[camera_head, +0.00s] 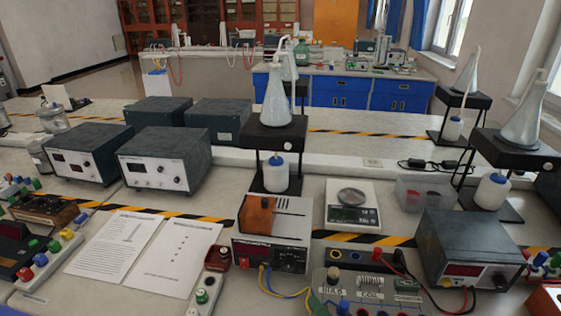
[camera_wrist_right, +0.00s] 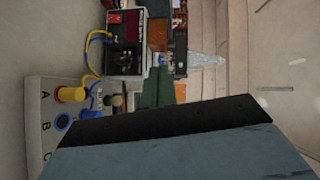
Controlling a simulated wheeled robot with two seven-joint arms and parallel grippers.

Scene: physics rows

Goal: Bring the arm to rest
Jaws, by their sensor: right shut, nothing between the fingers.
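In the right wrist view a large grey-blue block with a black edge fills the lower part, close to the lens. My left gripper is not in view.
The bench is crowded. A meter box (camera_head: 271,243), a dark power supply (camera_head: 468,245), a scale (camera_head: 352,206) and a plastic bin (camera_head: 424,192) stand close together. Flasks stand on raised black stands (camera_head: 276,132). Loose cables lie at the front. Paper sheets (camera_head: 147,250) lie on the left.

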